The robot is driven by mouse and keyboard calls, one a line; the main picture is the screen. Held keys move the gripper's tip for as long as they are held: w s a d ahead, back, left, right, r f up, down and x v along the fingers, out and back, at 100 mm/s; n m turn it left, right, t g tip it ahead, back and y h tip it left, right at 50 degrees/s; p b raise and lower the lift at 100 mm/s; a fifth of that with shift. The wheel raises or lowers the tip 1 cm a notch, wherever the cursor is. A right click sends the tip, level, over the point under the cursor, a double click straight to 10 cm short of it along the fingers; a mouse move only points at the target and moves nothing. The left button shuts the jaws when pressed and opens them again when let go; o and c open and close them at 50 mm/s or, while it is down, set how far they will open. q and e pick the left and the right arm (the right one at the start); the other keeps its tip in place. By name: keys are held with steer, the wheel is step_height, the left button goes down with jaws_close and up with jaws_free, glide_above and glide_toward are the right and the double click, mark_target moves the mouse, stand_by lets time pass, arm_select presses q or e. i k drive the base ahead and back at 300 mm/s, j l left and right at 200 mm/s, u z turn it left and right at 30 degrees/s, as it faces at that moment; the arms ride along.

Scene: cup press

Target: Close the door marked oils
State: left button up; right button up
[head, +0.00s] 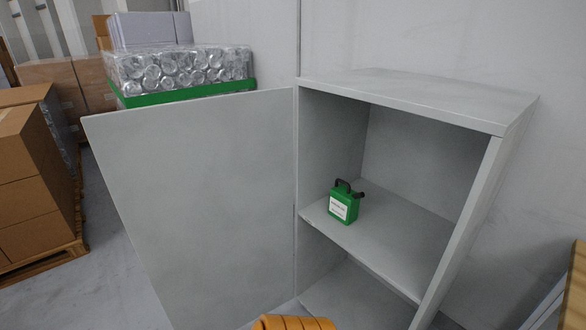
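A light grey cabinet (418,101) stands ahead, with its front open. Its door (196,190) is hinged on the cabinet's left edge and swung wide open to the left, with its inner face toward me. No oils marking shows on the visible face. A green canister (343,203) with a white label and dark handle stands upright on the middle shelf; the label is too small to read. Neither of my grippers is in view.
An orange object (292,322) shows at the bottom edge, below the cabinet opening. Cardboard boxes (25,185) stand on a pallet at the left. Wrapped silvery goods (180,68) are stacked behind the door. Grey floor (95,215) lies free between boxes and door.

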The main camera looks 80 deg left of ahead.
mark_target(200, 189)
steer(key=k+j, duration=1.9)
steer(key=j+u, duration=0.1)
steer(key=j, duration=2)
steer(key=k+j, duration=0.2)
steer(key=j, duration=0.2)
steer(key=k+j+z, duration=0.15)
steer(key=j, duration=0.2)
steer(key=k+j, duration=0.25)
steer(key=j+z, duration=0.05)
steer(key=j, duration=0.1)
